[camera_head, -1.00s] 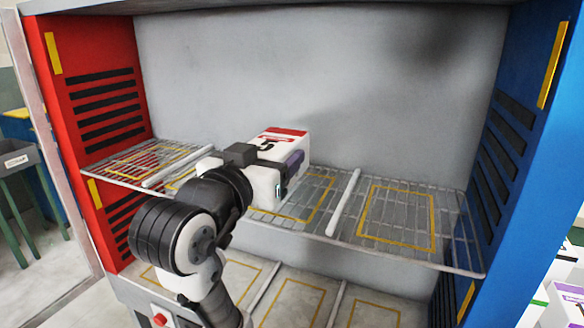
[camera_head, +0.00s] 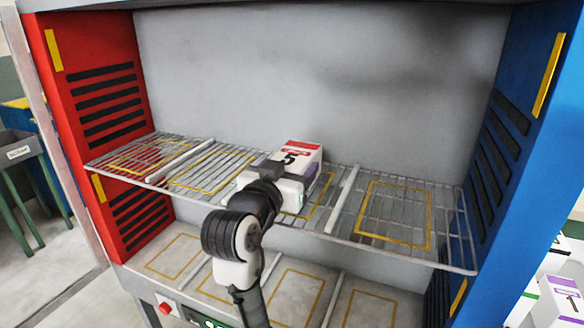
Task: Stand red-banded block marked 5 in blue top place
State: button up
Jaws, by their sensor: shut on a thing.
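The white block with a red band and a black 5 (camera_head: 301,151) is in my gripper (camera_head: 296,180), above the outlined place just left of the right divider on the upper wire shelf. My gripper is shut on it from the near side. The block's lower part is hidden by the gripper, so I cannot tell whether it touches the shelf. The blue-side top place (camera_head: 399,239), a yellow outline between that divider and the blue wall (camera_head: 519,130), is empty.
The right white divider (camera_head: 343,199) stands between the block and the blue-side place. The upper wire shelf (camera_head: 455,222) has other empty outlined places to the left, by the red wall (camera_head: 91,60). A purple-banded block (camera_head: 562,298) is outside at the lower right.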

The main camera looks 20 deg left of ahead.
jog(key=shift+w+f, duration=0.25)
jog(key=shift+w, duration=0.05)
jog(key=shift+w+f, duration=0.1)
jog(key=shift+f, duration=0.1)
jog(key=shift+f, duration=0.2)
jog(key=o, duration=1)
jog(key=shift+r, duration=0.1)
